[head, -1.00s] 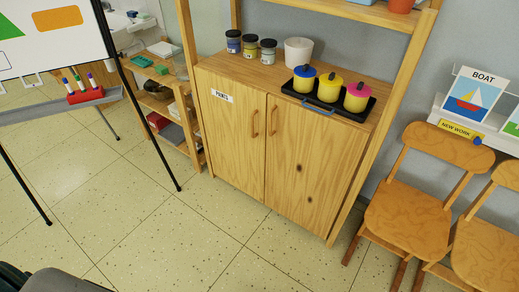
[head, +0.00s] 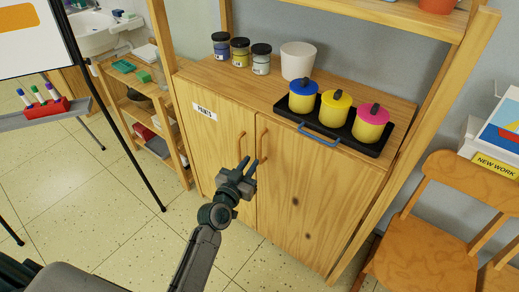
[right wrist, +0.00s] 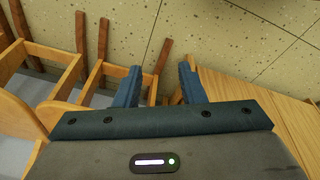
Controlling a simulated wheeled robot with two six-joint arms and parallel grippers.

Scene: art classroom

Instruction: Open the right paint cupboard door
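The wooden paint cupboard has a left door (head: 212,140) with a paper label and a right door (head: 320,190). Both doors look shut. The right door's curved handle (head: 262,144) stands beside the left door's handle (head: 240,147) at the middle seam. My left gripper (head: 249,166) is open and empty, in front of the doors at the lower ends of the handles; I cannot tell whether it touches anything. My right gripper is out of the head view. In the right wrist view my right gripper (right wrist: 159,80) has its fingers apart with nothing between them.
On the cupboard top stand several paint jars, a white pot (head: 297,60) and a black tray (head: 372,149) with three lidded pots. An easel (head: 140,150) stands at the left, and a wooden chair (head: 425,240) at the right. The floor in front is clear.

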